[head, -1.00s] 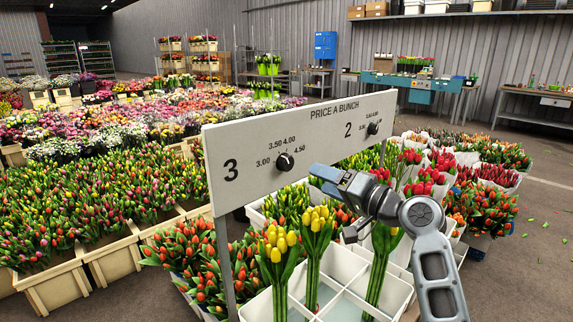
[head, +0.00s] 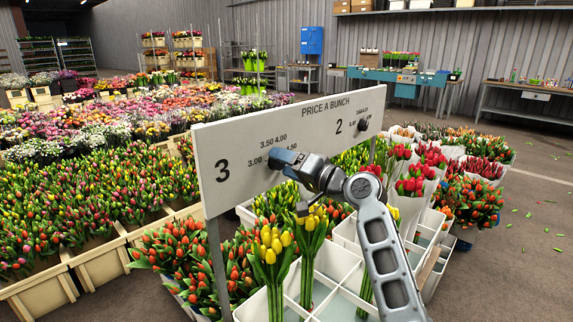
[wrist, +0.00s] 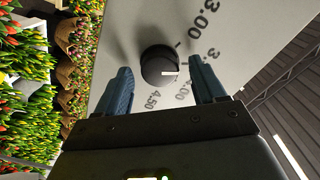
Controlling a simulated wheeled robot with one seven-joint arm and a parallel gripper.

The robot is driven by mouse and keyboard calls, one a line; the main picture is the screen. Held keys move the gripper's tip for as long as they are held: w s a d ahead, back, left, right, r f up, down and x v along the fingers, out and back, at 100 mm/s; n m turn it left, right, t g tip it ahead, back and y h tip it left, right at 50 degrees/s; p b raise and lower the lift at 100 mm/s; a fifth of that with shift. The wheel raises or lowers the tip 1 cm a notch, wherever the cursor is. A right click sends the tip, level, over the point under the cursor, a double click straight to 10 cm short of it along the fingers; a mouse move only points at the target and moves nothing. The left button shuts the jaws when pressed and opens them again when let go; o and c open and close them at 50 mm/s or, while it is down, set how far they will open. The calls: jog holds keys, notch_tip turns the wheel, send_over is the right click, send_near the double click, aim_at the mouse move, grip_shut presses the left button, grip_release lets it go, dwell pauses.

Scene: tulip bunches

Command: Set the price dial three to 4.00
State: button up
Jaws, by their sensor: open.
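The price board (head: 235,165) is a pale sign headed "PRICE A BUNCH", standing over the tulip crate. Dial three is a round black knob (wrist: 158,62) with a short white mark, ringed by 3.00, 3.50, 4.00 and 4.50. In the wrist view the mark points right, roughly toward the 3.50 side; its exact setting is unclear. My gripper (head: 280,160) is at dial three and hides it in the head view. In the wrist view my gripper (wrist: 162,72) is open, its blue fingers on either side of the knob with visible gaps.
Dial two (head: 362,124) is at the board's right end. Below stands a white divided crate (head: 335,262) with yellow tulips (head: 275,243). Red tulips (head: 425,170) are to the right, and crates of tulips fill the left.

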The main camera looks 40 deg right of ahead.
jog(key=shift+c, duration=0.4)
jog(key=c, duration=1)
jog(key=shift+p, duration=0.3)
jog(key=shift+m+p, duration=4.05)
jog(key=shift+m, duration=0.75)
jog(key=shift+f, duration=0.15)
